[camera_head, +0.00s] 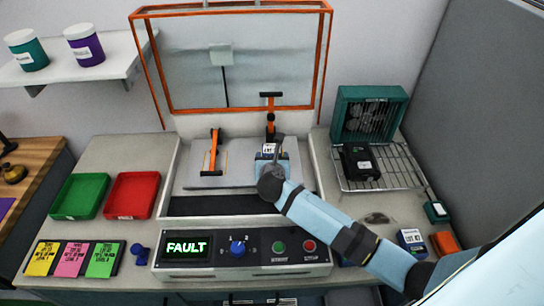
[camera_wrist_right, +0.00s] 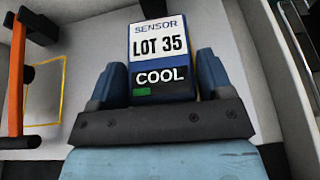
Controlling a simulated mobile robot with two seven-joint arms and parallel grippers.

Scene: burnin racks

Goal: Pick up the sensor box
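The sensor box (camera_wrist_right: 163,48) is blue with a white label reading "SENSOR LOT 35" and a black "COOL" panel with a small green mark. In the head view the sensor box (camera_head: 268,152) stands on the right part of the test station's grey bed, by an orange clamp (camera_head: 271,115). In the head view my right wrist hides part of the box and the fingers. My left gripper is not in view.
Another orange clamp (camera_head: 213,153) stands left of the box. An orange-framed clear cover (camera_head: 327,60) is raised behind. The front panel (camera_head: 187,247) reads "FAULT". A wire rack (camera_head: 402,168) with a black box (camera_head: 359,161) stands right; green (camera_head: 79,215) and red (camera_head: 131,215) trays lie left.

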